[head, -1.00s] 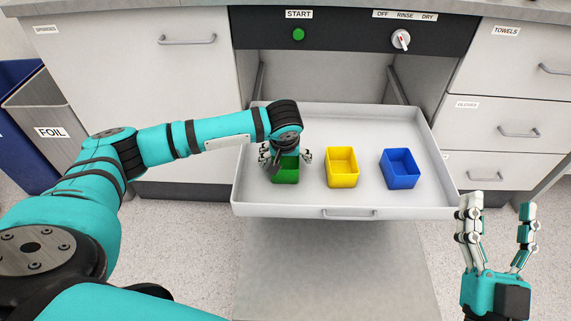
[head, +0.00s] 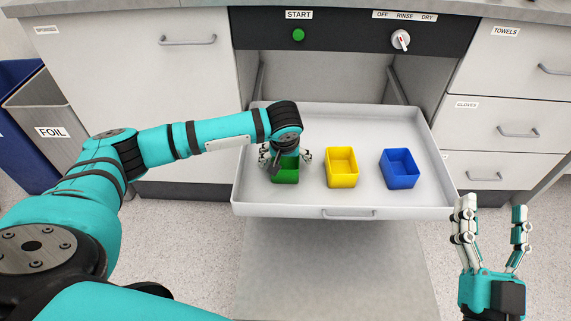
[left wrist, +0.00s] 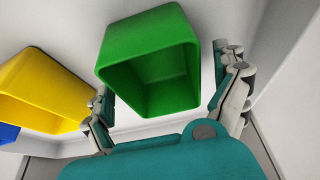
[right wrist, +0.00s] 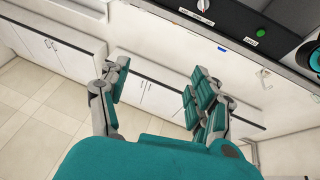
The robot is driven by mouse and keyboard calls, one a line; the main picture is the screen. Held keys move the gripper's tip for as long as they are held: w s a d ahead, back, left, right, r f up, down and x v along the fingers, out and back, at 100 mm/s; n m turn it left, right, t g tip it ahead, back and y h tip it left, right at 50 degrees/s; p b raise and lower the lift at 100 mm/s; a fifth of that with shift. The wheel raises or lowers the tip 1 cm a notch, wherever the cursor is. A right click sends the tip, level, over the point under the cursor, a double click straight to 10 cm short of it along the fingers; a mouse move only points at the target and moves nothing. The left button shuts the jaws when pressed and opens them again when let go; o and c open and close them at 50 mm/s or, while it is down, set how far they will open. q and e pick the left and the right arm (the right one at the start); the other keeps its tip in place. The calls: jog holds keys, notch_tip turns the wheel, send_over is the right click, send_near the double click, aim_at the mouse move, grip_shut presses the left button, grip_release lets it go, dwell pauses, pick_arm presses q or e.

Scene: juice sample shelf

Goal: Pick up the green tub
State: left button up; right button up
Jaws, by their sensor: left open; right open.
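The green tub (head: 287,176) stands upright in the left part of the pulled-out white drawer (head: 400,206). In the left wrist view the green tub (left wrist: 150,62) shows its open top, and it looks empty. My left gripper (head: 286,158) is over the tub in the head view, and its arm hides part of the tub. In the left wrist view my left gripper (left wrist: 170,95) is open, with one finger on either side of the tub. I cannot tell whether the fingers touch it. My right gripper (head: 494,222) is open and empty, right of the drawer's front corner.
A yellow tub (head: 341,168) stands just right of the green tub, and a blue tub (head: 400,169) stands farther right. The drawer's left wall (head: 243,165) is close to the green tub. Bins (head: 45,115) stand at the far left.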

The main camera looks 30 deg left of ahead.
dwell(0.8)
pick_arm(q)
jog(key=c, duration=1.2)
